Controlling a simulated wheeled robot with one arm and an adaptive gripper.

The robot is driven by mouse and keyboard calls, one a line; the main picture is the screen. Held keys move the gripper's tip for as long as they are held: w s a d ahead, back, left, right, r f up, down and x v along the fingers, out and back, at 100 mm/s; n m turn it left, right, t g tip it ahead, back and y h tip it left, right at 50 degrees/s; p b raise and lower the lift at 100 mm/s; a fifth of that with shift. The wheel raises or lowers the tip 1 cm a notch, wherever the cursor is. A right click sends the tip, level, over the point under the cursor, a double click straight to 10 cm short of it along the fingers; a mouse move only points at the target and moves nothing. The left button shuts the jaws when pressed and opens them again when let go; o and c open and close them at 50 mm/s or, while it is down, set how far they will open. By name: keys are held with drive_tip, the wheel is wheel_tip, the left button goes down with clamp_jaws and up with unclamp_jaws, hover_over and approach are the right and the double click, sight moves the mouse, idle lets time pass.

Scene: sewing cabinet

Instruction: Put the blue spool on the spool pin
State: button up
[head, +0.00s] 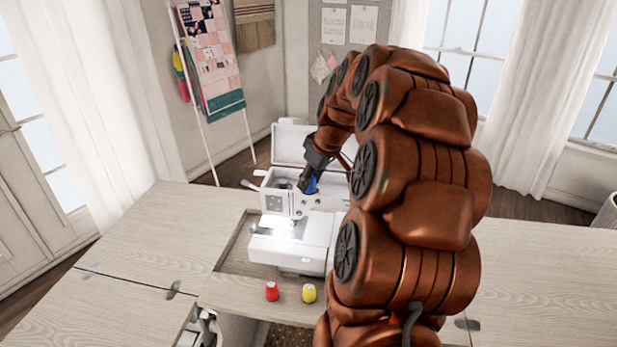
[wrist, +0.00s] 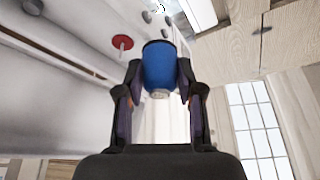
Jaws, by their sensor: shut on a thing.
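The blue spool (wrist: 160,66) is held between the two fingers of my gripper (wrist: 160,82), which is shut on it. In the head view, the blue spool (head: 311,185) shows beside my gripper (head: 308,180), over the top of the white sewing machine (head: 320,203). In the wrist view, a red disc with a short thin post, which looks like the spool pin (wrist: 122,42), is left of the spool. The spool appears apart from it. I cannot make out the pin in the head view, and my arm hides part of the machine.
A red spool (head: 272,291) and a yellow spool (head: 309,293) stand on the wooden cabinet top (head: 150,235) in front of the machine. The machine's raised lid (head: 290,143) stands behind my gripper. The cabinet top to the left is clear.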

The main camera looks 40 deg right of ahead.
drive_tip(key=shift+w+d+f+p, duration=0.1)
drive_tip(key=shift+w+d+p, duration=0.5)
drive_tip(key=shift+d, duration=0.25)
drive_tip(key=shift+w+d+f+p, duration=0.1)
drive_tip(key=shift+w+d+p, duration=0.45)
drive_tip(key=shift+d, duration=0.35)
drive_tip(key=shift+w+d+p, duration=0.45)
drive_tip(key=shift+w+d, duration=0.2)
drive_tip(key=shift+d, duration=0.2)
drive_tip(key=shift+f, duration=0.1)
drive_tip(key=shift+b, duration=0.9)
drive_tip(key=shift+f+b, duration=1.2)
drive_tip(key=shift+b, duration=0.1)
drive_tip(key=o, duration=0.9)
drive_tip(key=shift+o, duration=0.2)
